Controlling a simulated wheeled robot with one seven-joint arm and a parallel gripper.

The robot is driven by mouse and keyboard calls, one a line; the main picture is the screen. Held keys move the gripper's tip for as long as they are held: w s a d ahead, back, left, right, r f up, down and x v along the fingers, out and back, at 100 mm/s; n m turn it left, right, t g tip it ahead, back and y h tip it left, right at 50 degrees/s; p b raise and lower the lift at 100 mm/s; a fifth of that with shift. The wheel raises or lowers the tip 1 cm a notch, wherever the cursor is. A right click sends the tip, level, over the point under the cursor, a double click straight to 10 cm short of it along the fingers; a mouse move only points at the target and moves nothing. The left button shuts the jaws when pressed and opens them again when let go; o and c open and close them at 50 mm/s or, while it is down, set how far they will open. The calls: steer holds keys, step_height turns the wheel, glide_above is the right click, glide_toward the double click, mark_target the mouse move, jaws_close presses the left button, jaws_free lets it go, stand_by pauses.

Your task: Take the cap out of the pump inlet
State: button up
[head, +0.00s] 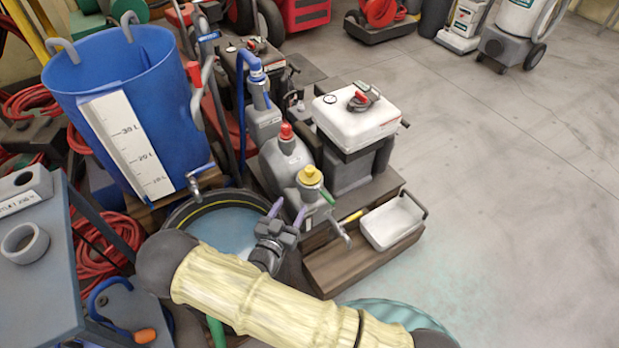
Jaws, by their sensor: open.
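Grey bodies that may be the pump stand together in the middle of the head view. One, a grey container (284,163), has a red cap (286,131) on top. Nearer, a smaller grey body has a yellow cap (310,175) on top. I cannot tell for sure which of these is the pump inlet's cap. My gripper (288,211) is open, with two purple fingertips apart and nothing seen between them. It is just below and left of the yellow cap in the picture, by the round tub's right edge. No contact with a cap shows.
A round tub of water (222,230) is left of my gripper. A blue barrel (127,90) with a litre scale stands behind it. A white-topped machine (355,113) and a white tray (393,222) are to the right. A grey table (50,275) is at left.

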steer(key=b, duration=0.3)
glide_toward(311, 166)
steer(key=w, duration=0.1)
steer(key=w+d+f, duration=0.1)
steer(key=w, duration=0.2)
steer(key=shift+w+d+f, duration=0.15)
steer(key=shift+w+d, duration=0.1)
steer(key=shift+w, duration=0.05)
steer(key=shift+w+d, duration=0.15)
steer(key=shift+w, duration=0.2)
steer(key=shift+w+d, duration=0.1)
steer(key=shift+d, duration=0.2)
steer(key=x, duration=0.1)
steer(key=b+x, duration=0.1)
steer(key=x, duration=0.3)
steer(key=shift+a+r+b, duration=0.2)
steer(key=shift+r+b, duration=0.15)
steer(key=shift+r, duration=0.05)
steer(key=c, duration=1.1)
